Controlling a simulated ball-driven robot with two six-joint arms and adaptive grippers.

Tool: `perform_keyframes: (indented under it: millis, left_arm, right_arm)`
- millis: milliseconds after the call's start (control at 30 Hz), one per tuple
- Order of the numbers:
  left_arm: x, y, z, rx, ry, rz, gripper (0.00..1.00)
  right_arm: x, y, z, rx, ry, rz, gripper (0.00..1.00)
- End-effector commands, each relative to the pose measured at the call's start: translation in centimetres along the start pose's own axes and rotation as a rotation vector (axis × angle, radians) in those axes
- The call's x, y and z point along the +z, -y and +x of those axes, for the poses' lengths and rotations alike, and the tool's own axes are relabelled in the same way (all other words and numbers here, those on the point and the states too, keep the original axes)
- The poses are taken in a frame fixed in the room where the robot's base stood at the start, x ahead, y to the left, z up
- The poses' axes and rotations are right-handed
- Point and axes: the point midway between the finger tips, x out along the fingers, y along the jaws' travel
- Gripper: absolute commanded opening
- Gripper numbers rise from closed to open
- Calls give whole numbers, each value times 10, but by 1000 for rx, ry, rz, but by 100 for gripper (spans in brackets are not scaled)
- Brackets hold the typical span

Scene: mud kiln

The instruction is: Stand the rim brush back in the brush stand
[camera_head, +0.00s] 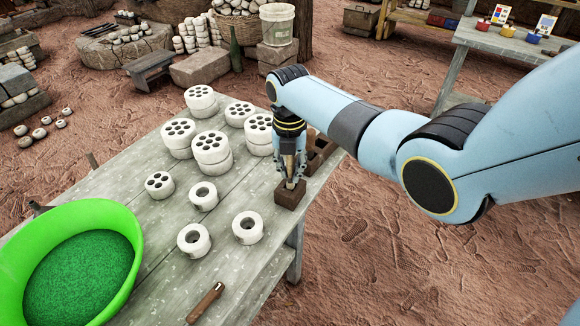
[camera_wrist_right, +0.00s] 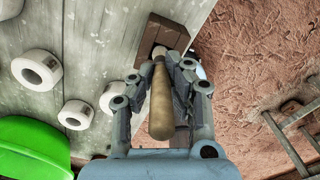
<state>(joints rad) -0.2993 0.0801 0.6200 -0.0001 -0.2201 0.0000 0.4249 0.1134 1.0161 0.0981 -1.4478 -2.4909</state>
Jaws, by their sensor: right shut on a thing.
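My right gripper (camera_head: 291,181) is shut on the rim brush, over the right edge of the table. In the right wrist view the rim brush (camera_wrist_right: 161,105) shows as a tan wooden handle between the two fingers (camera_wrist_right: 161,75), with a paler tip at its far end. The brush stand (camera_head: 290,196), a small dark brown block, sits on the table directly below the gripper. It also shows in the right wrist view (camera_wrist_right: 172,33), where the brush tip overlaps it. I cannot tell how far the tip is inside the stand. My left gripper is out of view.
A brown compartmented box (camera_head: 320,152) stands just behind the gripper. White holed cylinders (camera_head: 211,165) and white rings (camera_head: 247,228) stand to the left on the table (camera_head: 190,258). A green basin (camera_head: 120,225) and a wooden-handled tool (camera_head: 207,302) are nearer the front.

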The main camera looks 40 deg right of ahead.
Motion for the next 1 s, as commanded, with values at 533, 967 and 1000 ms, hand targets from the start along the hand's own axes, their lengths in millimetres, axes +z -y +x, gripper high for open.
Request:
perform_keyframes:
  millis: [533, 967, 1000]
  left_arm:
    - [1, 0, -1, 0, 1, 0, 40]
    - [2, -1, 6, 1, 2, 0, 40]
    - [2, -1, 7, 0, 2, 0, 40]
  right_arm:
    - [0, 0, 0, 1, 1, 0, 0]
    - [0, 0, 12, 1, 1, 0, 0]
    - [0, 0, 13, 0, 0, 0, 0]
